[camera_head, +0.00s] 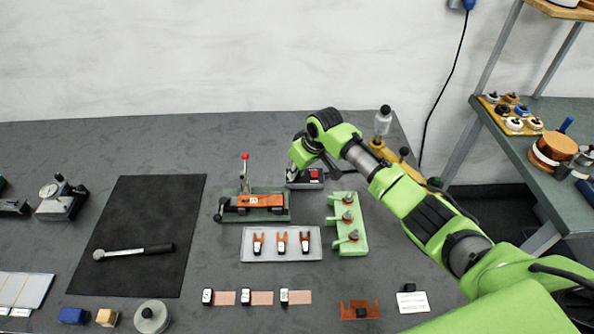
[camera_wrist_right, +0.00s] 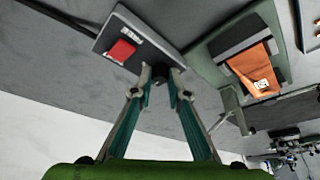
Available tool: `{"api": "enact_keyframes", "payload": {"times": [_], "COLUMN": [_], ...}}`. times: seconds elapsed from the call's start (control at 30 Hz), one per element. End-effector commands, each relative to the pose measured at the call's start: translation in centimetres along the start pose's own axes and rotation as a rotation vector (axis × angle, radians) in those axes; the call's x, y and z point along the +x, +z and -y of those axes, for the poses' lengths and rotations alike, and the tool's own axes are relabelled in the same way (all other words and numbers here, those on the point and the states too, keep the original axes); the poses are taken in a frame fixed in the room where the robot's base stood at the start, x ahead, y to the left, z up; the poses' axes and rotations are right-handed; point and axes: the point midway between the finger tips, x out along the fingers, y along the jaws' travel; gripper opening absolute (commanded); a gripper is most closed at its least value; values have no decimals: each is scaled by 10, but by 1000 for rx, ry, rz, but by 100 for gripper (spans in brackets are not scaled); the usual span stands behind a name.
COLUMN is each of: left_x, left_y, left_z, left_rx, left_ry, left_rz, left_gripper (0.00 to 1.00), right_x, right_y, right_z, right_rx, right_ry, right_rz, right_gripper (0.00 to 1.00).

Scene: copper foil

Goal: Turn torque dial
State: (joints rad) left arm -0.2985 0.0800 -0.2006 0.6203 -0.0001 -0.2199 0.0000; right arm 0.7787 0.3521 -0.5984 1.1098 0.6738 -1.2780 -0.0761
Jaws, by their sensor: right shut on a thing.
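A grey box with a red button (camera_head: 315,174) stands at the back of the table, and the box also shows in the right wrist view (camera_wrist_right: 110,42). A small black dial (camera_wrist_right: 174,77) sits on the box beside the red button. My right gripper (camera_head: 293,170) reaches down to the box from behind and above. In the right wrist view its two fingertips (camera_wrist_right: 161,76) are closed on the dial, one on each side. The fingers hide part of the dial, and its setting cannot be read. My left gripper is not in view.
A green fixture with an orange part and red-tipped lever (camera_head: 245,170) stands just left of the box. A green rack (camera_head: 347,245) and a tray (camera_head: 250,254) are in front. A torque wrench (camera_head: 130,252) lies on a black mat (camera_head: 150,205).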

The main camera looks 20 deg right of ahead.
Motion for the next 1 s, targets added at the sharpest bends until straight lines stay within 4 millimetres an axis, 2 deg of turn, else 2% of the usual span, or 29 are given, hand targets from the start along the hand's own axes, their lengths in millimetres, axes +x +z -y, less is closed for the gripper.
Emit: {"api": "enact_keyframes", "payload": {"times": [0.27, 0.57, 1.0], "left_x": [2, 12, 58], "left_y": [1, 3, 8], "left_z": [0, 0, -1], "left_rx": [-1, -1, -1], "left_ry": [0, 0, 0], "left_rz": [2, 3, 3], "left_gripper": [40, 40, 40], "right_x": [0, 2, 5], "right_y": [0, 0, -1], "right_z": [-1, -2, -4], "right_rx": [-45, -230, -611], "right_ry": [-19, -97, -254], "right_rz": [0, -1, -4], "right_gripper": [0, 0, 0]}}
